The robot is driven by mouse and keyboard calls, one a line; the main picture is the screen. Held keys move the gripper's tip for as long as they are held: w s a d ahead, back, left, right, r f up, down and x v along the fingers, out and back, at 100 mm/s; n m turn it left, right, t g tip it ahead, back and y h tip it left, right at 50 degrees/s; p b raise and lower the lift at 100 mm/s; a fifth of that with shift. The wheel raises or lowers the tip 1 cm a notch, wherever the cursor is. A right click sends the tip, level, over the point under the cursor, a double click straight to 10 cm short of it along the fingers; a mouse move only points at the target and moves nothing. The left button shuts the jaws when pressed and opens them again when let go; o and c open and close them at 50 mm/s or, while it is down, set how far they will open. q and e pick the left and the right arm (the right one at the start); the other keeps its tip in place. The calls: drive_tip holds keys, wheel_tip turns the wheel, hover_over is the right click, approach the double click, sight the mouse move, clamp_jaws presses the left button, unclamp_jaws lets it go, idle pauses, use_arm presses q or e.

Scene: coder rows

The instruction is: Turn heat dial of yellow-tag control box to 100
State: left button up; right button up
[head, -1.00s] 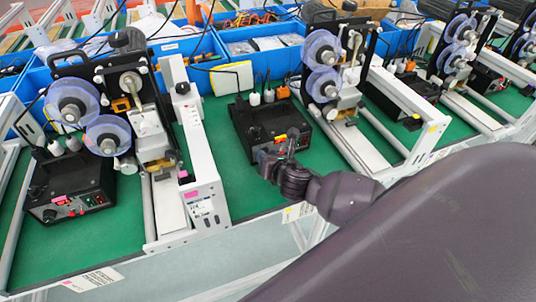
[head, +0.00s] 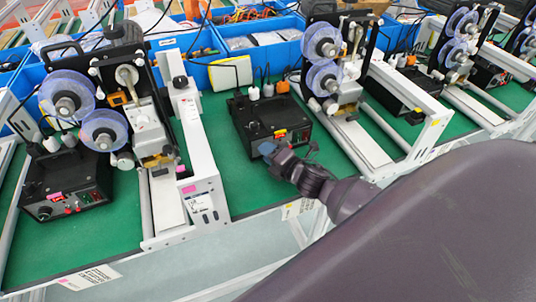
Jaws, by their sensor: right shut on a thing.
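The yellow-tag control box (head: 262,112) is a black box on the green mat in the middle, with a small yellow tag (head: 280,133) and a red display on its front. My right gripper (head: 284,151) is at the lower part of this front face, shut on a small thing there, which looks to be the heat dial. The gripper's fingers hide the dial, so its pointer and setting cannot be read. My left gripper is not in view.
A pink-tag control box (head: 66,188) with a dark dial stands at the left. Coding machines with clear purple reels (head: 68,95) and white rails (head: 202,165) flank the middle box. Blue bins (head: 262,58) line the back.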

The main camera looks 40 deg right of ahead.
drive_tip(key=shift+f+m+t+y+b, duration=0.3)
drive_tip(key=shift+m+t+b, duration=0.1)
drive_tip(key=shift+m, duration=0.5)
drive_tip(key=shift+r+m, duration=0.1)
drive_tip(key=shift+m, duration=0.3)
drive_tip(key=shift+t, duration=0.3)
drive_tip(key=o, duration=0.6)
drive_tip(key=shift+o, duration=0.2)
drive_tip(key=shift+r, duration=0.1)
drive_tip(key=shift+s, duration=0.1)
drive_tip(key=s, duration=0.3)
drive_tip(key=s+d, duration=0.1)
drive_tip(key=s, duration=0.6)
drive_tip(key=shift+s+d+r+b, duration=0.2)
drive_tip(key=shift+s+d+b, duration=0.1)
drive_tip(key=shift+d, duration=0.1)
